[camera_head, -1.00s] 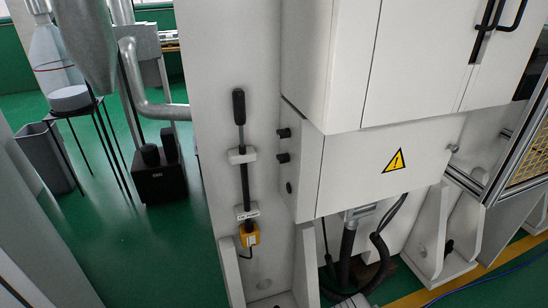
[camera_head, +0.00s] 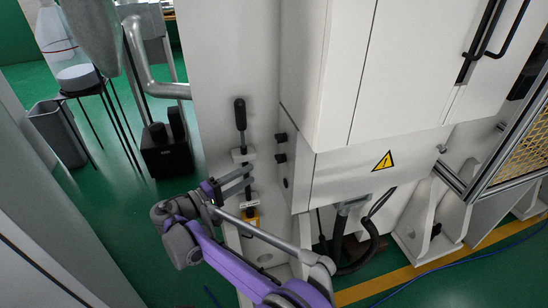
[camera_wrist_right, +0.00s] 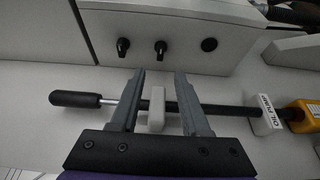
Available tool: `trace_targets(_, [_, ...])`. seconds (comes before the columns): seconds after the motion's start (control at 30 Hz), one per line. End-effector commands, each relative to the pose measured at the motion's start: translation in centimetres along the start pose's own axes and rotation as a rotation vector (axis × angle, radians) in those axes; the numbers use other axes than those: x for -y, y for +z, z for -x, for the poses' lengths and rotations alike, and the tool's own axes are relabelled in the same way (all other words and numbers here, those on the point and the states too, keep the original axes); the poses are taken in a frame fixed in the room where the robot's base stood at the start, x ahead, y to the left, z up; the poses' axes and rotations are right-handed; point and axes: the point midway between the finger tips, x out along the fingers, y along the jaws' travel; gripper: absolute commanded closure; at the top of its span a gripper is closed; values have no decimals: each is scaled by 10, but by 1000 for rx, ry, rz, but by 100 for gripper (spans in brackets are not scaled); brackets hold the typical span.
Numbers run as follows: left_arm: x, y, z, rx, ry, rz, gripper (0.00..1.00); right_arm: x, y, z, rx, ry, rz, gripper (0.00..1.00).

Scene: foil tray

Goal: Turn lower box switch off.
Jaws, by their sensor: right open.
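Two black rotary switches stick out of the side of the white lower box (camera_head: 345,178), one above the other. The upper switch (camera_head: 282,137) and the lower switch (camera_head: 281,158) show in the head view. In the wrist view the upper switch (camera_wrist_right: 123,47) is at left and the lower switch (camera_wrist_right: 160,47) is right of it. My right gripper (camera_head: 250,176) is open and empty, left of the box side. In the wrist view its fingertips (camera_wrist_right: 159,75) point toward the lower switch, which lies between their lines, apart from them. My left gripper is not in view.
A black-handled rod (camera_head: 240,116) in white brackets runs along the panel, crossing behind my fingers in the wrist view. A yellow block (camera_wrist_right: 301,115) is at its end. A round black part (camera_wrist_right: 209,44) sits beside the switches. A black box (camera_head: 165,155) stands on the floor.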

Motion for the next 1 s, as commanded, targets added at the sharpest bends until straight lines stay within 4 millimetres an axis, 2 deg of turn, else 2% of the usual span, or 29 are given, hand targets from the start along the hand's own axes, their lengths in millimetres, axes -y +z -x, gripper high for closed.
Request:
trace_targets(0.4, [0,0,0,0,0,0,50,1,1,-74,5,0,1,54])
trace_targets(0.53, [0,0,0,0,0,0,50,1,1,-92,3,-1,1,54])
trace_targets(0.7, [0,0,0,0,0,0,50,1,1,-103,1,-1,0,54])
trace_targets(1.0, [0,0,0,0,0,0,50,1,1,-105,1,-2,0,56])
